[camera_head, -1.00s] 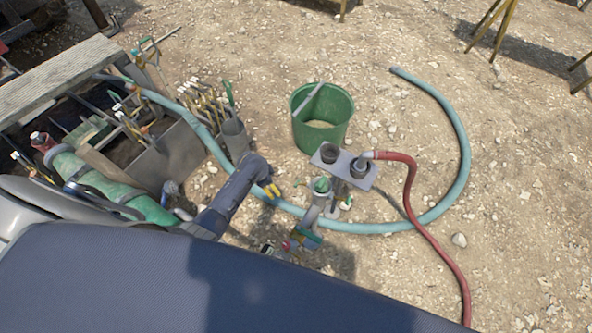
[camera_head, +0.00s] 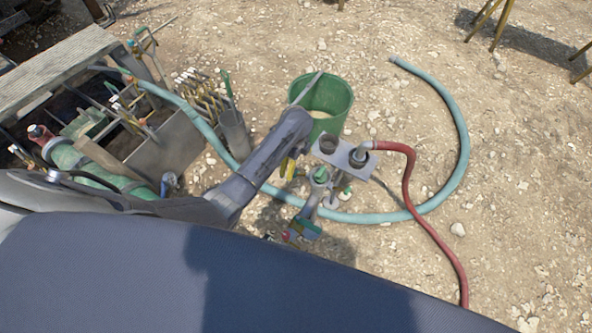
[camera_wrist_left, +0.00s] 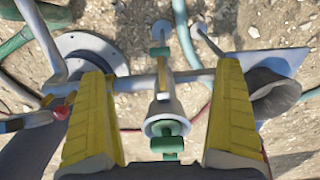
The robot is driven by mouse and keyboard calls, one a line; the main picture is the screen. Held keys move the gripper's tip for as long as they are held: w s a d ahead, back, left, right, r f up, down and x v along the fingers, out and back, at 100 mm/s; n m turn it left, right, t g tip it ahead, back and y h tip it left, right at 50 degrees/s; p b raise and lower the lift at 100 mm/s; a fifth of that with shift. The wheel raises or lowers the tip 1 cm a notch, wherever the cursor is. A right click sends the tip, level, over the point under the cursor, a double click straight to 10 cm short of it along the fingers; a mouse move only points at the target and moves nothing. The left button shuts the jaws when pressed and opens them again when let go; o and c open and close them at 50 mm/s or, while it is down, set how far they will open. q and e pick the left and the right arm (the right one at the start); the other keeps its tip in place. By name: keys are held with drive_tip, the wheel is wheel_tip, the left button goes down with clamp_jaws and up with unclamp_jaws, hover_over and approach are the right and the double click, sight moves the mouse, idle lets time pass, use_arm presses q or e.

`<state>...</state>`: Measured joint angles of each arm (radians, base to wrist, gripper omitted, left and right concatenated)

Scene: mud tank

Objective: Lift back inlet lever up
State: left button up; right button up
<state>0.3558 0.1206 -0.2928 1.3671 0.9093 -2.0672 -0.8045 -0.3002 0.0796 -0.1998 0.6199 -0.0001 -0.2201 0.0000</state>
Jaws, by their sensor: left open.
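In the head view, my left gripper (camera_head: 288,169) has yellow fingers pointing down, just left of the grey pipe fitting. A green lever (camera_head: 320,174) sits on top of that fitting. A second green-teal handle (camera_head: 304,230) is lower on the pipework, towards my body. Which one is the back inlet lever I cannot tell for sure. In the left wrist view, the fingers of my left gripper (camera_wrist_left: 162,72) are wide apart, with nothing held. A green handle (camera_wrist_left: 167,145) on a pale pipe shows between them. My right gripper is not in view.
A green bucket (camera_head: 335,106) stands behind the grey bracket plate (camera_head: 336,152). A red hose (camera_head: 409,185) runs from the plate to the front right. A teal hose (camera_head: 462,128) curves around on the gravel. A tool-filled bench (camera_head: 60,66) stands at the left. Gravel at right is open.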

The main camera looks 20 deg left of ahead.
sight(296, 173)
use_arm(q)
drive_tip(key=shift+f, duration=4.4)
drive_tip(key=shift+c, duration=0.4)
clamp_jaws()
